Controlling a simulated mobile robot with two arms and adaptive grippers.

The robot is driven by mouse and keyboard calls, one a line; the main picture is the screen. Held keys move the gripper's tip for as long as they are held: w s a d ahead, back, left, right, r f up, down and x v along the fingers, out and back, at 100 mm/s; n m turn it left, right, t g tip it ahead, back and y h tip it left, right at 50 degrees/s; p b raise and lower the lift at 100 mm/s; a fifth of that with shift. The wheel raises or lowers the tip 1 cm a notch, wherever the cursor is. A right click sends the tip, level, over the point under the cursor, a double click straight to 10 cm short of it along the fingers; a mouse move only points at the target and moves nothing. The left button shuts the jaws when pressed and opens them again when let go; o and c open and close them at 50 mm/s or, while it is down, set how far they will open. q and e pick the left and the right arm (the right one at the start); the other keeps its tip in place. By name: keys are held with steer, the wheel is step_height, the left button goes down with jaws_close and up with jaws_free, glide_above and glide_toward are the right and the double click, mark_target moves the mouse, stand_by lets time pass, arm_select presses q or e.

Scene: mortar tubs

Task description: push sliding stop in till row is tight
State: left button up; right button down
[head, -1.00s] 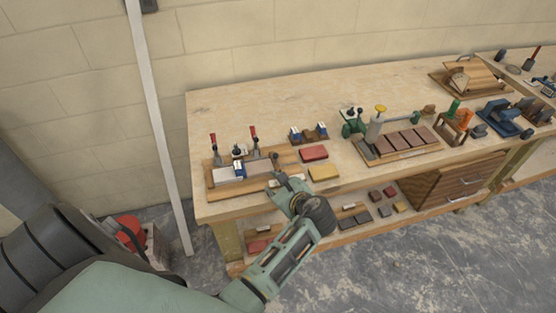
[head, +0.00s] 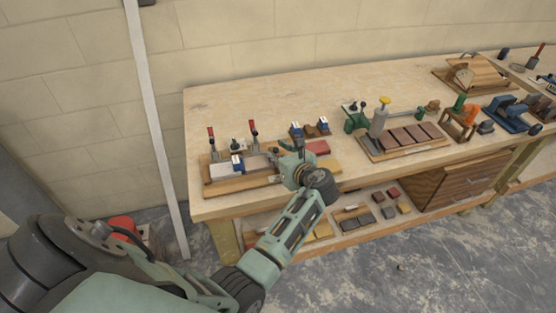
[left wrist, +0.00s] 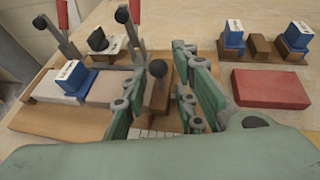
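A wooden fixture board (head: 243,181) lies at the left end of the bench. It carries a row with a pale block (left wrist: 58,90) and a beige-grey block (left wrist: 107,88). A small blue piece with a white top (left wrist: 75,76) sits on the row. A brown post with a black ball knob (left wrist: 157,92), apparently the sliding stop, stands at the row's right end. My left gripper (left wrist: 160,72) is open, with its green fingers on either side of the post. Contact is unclear, and the gripper partly hides the stop's base. In the head view my left gripper (head: 290,164) is at the board's right end.
Two red-handled clamps (head: 212,139) stand behind the row. A tile tray (head: 398,152) and a green tool (head: 356,121) stand further right. Bench behind is clear.

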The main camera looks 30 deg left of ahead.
arm_select(q)
steer(key=shift+w+a, duration=0.1)
steer(key=shift+a, duration=0.1)
steer(key=shift+c, duration=0.4)
jaws_close()
steer(key=shift+a+r+p, duration=0.1)
steer(key=shift+r+p, duration=0.05)
steer(key=shift+p, duration=0.8)
steer(key=shift+s+f, duration=0.2)
steer(key=shift+f, duration=0.05)
steer(key=shift+o, duration=0.4)
jaws_free()
